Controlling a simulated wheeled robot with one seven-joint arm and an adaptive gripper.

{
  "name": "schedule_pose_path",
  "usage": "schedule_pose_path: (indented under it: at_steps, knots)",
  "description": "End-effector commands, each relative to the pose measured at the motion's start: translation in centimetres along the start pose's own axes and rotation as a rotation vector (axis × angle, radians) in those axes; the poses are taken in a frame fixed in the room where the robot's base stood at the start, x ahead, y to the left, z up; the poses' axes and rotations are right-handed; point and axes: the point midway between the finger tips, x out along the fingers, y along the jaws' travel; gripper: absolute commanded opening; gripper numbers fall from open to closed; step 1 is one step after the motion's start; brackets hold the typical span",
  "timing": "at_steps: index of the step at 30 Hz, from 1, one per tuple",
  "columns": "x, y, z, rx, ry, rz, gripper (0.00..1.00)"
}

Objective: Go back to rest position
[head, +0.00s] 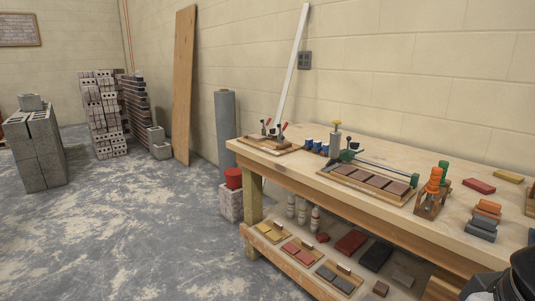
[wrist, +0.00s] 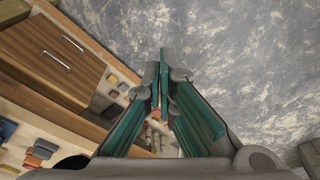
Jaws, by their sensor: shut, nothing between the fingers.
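My gripper (wrist: 161,72) shows in the wrist view with its teal-padded fingers brought together at the tips. Nothing is held between them. The fingers point out over the grey mottled floor (wrist: 245,50), with the bench to their left in that view. The gripper's fingers do not show in the head view; only a dark part of my arm shows at its lower right corner.
The wooden workbench (head: 400,152) fills the right side of the head view, with clamps, trays and coloured blocks on top. Its lower shelf (head: 300,268) holds more blocks. Block stacks (head: 103,112) stand at the back left. The floor (head: 110,220) between is open.

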Motion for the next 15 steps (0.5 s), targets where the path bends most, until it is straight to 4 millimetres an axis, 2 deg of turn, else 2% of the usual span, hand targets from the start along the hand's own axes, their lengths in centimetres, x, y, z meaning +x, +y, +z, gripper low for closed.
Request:
schedule_pose_path:
  at_steps: [1, 15]
  knots:
    - [-2.3, 0.0, -0.1, 0.001, 0.014, 0.001, 0.00]
    - [-13.9, 0.3, -1.2, 0.004, 0.155, 0.006, 0.00]
